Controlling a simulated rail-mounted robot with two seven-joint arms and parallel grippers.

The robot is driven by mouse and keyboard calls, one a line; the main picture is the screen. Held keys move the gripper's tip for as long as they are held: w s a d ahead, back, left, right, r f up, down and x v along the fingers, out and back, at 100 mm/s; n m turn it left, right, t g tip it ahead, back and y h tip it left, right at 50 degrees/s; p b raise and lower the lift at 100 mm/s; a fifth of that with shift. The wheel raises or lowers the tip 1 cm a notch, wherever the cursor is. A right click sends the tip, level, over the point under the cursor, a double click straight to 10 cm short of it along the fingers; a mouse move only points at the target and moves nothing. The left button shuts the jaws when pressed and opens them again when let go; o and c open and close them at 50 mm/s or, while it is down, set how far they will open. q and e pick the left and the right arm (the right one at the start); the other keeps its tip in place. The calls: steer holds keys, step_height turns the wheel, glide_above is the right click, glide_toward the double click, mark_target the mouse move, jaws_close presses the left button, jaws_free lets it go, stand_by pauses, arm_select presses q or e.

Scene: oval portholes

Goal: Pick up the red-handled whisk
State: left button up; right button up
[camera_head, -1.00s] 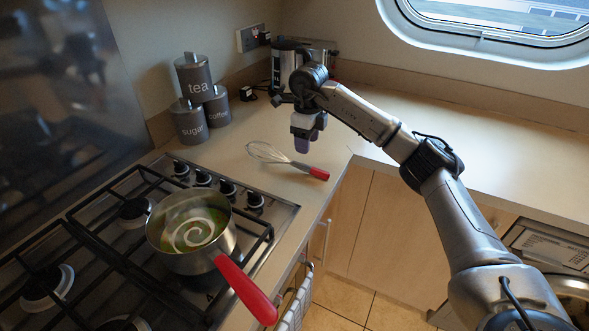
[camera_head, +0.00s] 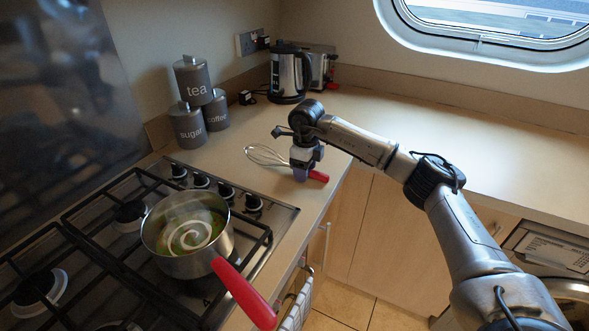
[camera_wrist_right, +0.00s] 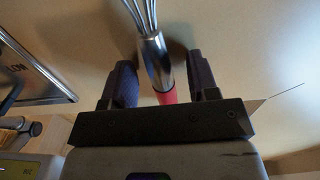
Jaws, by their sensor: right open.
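The red-handled whisk lies on the counter to the right of the hob. In the head view its wire loops (camera_head: 263,154) point left and its red handle (camera_head: 319,176) shows right of my gripper. My right gripper (camera_head: 300,174) is over the handle, near where it meets the metal neck. In the right wrist view the whisk's metal neck (camera_wrist_right: 155,58) and red handle run between the two open fingers of the gripper (camera_wrist_right: 163,82), with a gap on each side. The lower part of the handle is hidden by the gripper body. My left gripper is not in view.
A pot (camera_head: 188,262) with a red handle stands on the hob (camera_head: 118,245) at the left. Tea, sugar and coffee canisters (camera_head: 188,125), a kettle (camera_head: 290,75) and a toaster (camera_head: 322,66) stand behind. The counter (camera_head: 430,125) on the right is clear.

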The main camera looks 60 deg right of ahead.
steer(key=c, duration=1)
jaws_close()
steer(key=shift+r, duration=0.45)
step_height(320, 180, up, 4)
steer(key=shift+f+p, duration=0.15)
steer(key=shift+p, duration=0.35)
steer(key=s+d+r, duration=0.2)
steer(key=s+r, duration=0.4)
steer(key=s, duration=0.5)
steer(key=shift+s+d+r, duration=0.15)
steer(key=shift+d+r, duration=0.1)
steer(key=shift+d, duration=0.15)
